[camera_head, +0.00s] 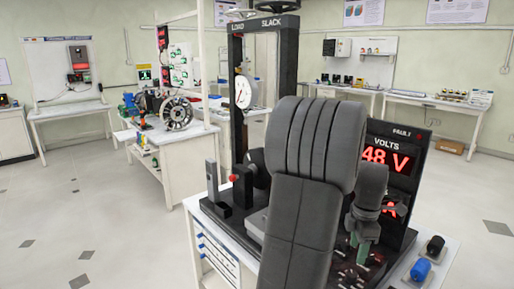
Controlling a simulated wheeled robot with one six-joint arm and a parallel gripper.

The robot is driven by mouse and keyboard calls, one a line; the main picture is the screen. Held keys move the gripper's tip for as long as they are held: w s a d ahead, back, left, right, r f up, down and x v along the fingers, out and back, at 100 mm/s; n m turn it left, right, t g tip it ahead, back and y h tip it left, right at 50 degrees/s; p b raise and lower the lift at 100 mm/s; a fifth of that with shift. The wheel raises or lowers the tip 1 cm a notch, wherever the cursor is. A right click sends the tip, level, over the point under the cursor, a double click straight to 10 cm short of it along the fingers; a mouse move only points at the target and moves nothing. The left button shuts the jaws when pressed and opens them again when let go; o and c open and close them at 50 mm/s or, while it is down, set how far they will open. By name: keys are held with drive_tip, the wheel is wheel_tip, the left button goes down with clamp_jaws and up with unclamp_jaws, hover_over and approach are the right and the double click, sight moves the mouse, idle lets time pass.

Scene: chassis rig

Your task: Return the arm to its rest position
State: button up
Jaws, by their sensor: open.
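My arm is folded in the foreground, its large dark grey links covering the middle of the rig. My gripper (362,240) shows at the right of the arm, pointing down over the rig's base in front of the red-digit display. Its greenish fingers look empty and are open. The black rig (285,60) has a tall frame marked LOAD and SLACK with a round white dial (243,92). The display panel (408,160) reads 48 V. Whether the fingers touch anything below cannot be told.
The rig stands on a white bench (217,247). A blue knob (421,270) and a black knob (435,246) sit at its right end. Another bench (178,185) with a wheel-like machine (176,113) stands behind left. Wall tables line the back. Open floor lies left.

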sight(352, 274)
wheel_tip(352, 274, down, 9)
drive_tip(key=shift+r, duration=0.15)
drive_tip(key=m, duration=1)
drive_tip(key=shift+p, duration=0.35)
drive_tip(key=m, duration=0.5)
drive_tip(key=shift+m+p, duration=0.3)
drive_tip(key=shift+m, duration=0.1)
drive_tip(key=m, duration=0.5)
drive_tip(key=shift+p, duration=0.35)
drive_tip(key=shift+a, duration=0.1)
